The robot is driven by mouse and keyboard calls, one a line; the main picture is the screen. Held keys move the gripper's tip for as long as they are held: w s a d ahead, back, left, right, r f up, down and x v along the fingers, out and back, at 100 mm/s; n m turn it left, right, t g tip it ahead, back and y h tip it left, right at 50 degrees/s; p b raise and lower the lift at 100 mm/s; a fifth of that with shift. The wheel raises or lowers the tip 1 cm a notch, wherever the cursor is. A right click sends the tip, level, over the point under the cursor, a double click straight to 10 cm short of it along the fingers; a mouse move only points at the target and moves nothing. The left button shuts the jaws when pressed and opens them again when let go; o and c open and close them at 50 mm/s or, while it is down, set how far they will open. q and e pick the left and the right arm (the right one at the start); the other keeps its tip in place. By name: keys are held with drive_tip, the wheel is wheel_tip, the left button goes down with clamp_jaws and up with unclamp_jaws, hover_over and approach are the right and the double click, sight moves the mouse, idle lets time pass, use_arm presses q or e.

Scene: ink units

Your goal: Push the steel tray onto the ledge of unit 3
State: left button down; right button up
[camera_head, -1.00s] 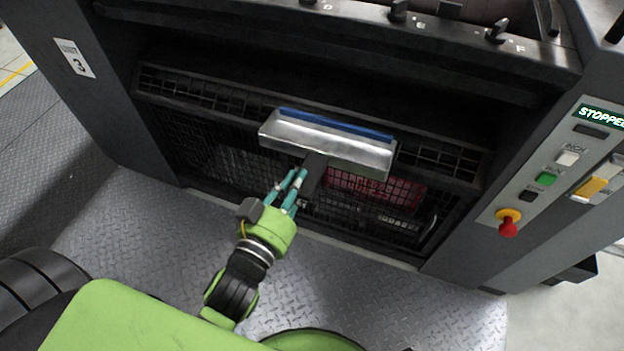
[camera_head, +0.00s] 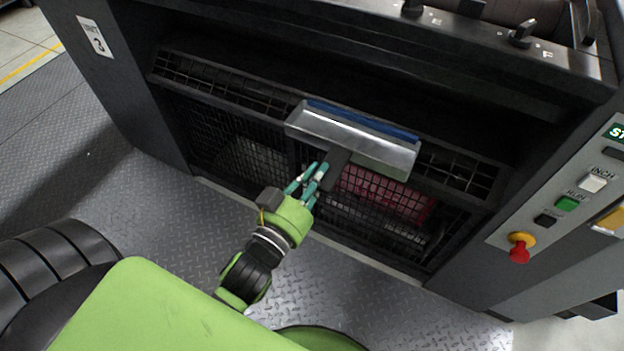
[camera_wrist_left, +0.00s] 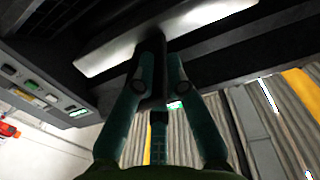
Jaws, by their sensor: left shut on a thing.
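The steel tray (camera_head: 350,138) is a shiny, shallow piece with a blue strip along its far edge and a dark handle (camera_head: 335,170) on its near side. It is in front of the slotted ledge (camera_head: 225,88) of unit 3, over its middle to right part. I cannot tell whether it touches the ledge. My left gripper (camera_head: 319,174) is shut on the tray's handle. In the left wrist view, the handle (camera_wrist_left: 152,75) lies between the fingers and the tray's underside (camera_wrist_left: 165,30) crosses the top. The right gripper is not in view.
The unit's number plate (camera_head: 95,35) is at upper left. A wire-mesh guard (camera_head: 250,150) lies below the ledge, with a red thing (camera_head: 385,195) behind it. A control panel with a red stop button (camera_head: 520,247) stands at right. The tread-plate floor (camera_head: 330,290) is clear.

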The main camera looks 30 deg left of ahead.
use_arm(q)
approach(352, 128)
drive_tip(key=w, duration=0.1)
drive_tip(key=w+r+b, duration=0.1)
drive_tip(key=w+b, duration=0.1)
drive_tip(key=shift+w+r, duration=0.25)
drive_tip(key=shift+w, duration=0.1)
drive_tip(key=w+b, duration=0.1)
drive_tip(key=w+f+b, duration=0.1)
drive_tip(key=w, duration=0.1)
drive_tip(key=shift+d+f, duration=0.1)
drive_tip(key=shift+f, duration=0.15)
drive_tip(key=shift+w+f+b, duration=0.25)
drive_tip(key=shift+w+b, duration=0.2)
drive_tip(key=shift+w, duration=0.05)
drive_tip(key=shift+w+f+b, duration=0.3)
drive_tip(key=shift+w+b, duration=0.15)
drive_tip(key=shift+w, duration=0.05)
drive_tip(key=shift+w+r, duration=0.1)
drive_tip(key=shift+w, duration=0.3)
drive_tip(key=shift+w+d, duration=0.1)
drive_tip(key=shift+w, duration=1.55)
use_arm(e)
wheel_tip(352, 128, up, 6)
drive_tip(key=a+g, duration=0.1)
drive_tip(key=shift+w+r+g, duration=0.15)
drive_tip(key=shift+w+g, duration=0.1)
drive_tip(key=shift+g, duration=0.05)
